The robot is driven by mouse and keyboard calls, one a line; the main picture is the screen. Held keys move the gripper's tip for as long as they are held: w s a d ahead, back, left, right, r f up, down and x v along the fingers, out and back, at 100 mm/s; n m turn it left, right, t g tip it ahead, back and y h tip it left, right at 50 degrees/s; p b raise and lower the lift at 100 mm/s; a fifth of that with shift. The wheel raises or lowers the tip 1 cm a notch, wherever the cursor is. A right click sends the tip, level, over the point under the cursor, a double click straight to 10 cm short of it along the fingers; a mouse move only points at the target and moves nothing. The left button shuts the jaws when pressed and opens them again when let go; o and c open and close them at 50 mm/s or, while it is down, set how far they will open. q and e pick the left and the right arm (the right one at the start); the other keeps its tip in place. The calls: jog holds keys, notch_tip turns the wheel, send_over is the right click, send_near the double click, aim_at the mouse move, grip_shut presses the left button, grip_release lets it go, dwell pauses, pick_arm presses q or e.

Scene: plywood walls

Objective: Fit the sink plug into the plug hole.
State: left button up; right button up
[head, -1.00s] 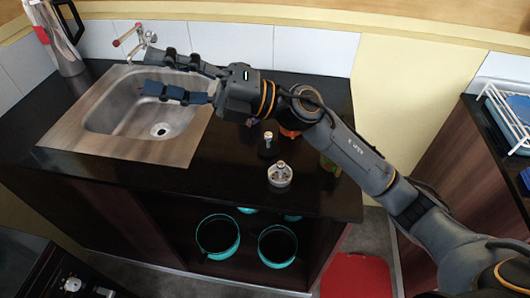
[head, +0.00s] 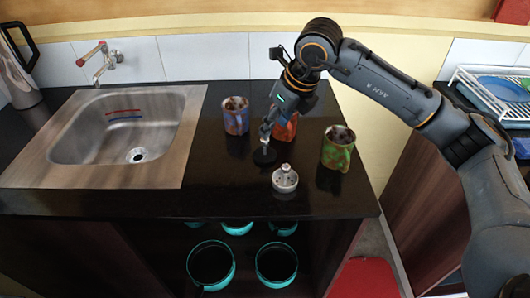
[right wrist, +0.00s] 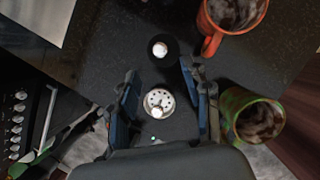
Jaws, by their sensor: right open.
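A black disc-shaped plug (head: 264,157) with a pale metal knob stands on the dark counter, right of the sink. In the right wrist view this black plug (right wrist: 160,48) lies just past the fingertips. A silver perforated strainer (head: 285,180) with a small knob stands nearer the front edge; this strainer (right wrist: 159,103) shows between the fingers in the wrist view. The plug hole (head: 137,155) in the sink floor is uncovered. My right gripper (head: 266,138) points down above the black plug, open and empty; in the head view it partly covers the plug. My left gripper is not in view.
The steel sink (head: 170,165) is at the left. A blue-purple mug (head: 236,117), an orange mug (head: 285,128) and a green mug (head: 337,150) stand around my right gripper. A tap (head: 103,60) rises behind the sink.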

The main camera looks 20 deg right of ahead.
aim_at(265, 144)
jog(key=x, duration=0.3)
jog(key=shift+w+a+f, duration=0.15)
jog(key=shift+f, duration=0.2)
jog(key=shift+w+f+p, duration=0.15)
jog(key=shift+f+p, duration=0.25)
jog(key=shift+f, duration=0.05)
jog(key=p+x, duration=0.1)
jog(key=x, duration=0.2)
jog(key=shift+w+f, duration=0.25)
jog(key=shift+f, duration=0.05)
jog(key=shift+w+a+f, duration=0.1)
jog(key=shift+w+f, duration=0.1)
jog(key=shift+f, duration=0.2)
grip_shut()
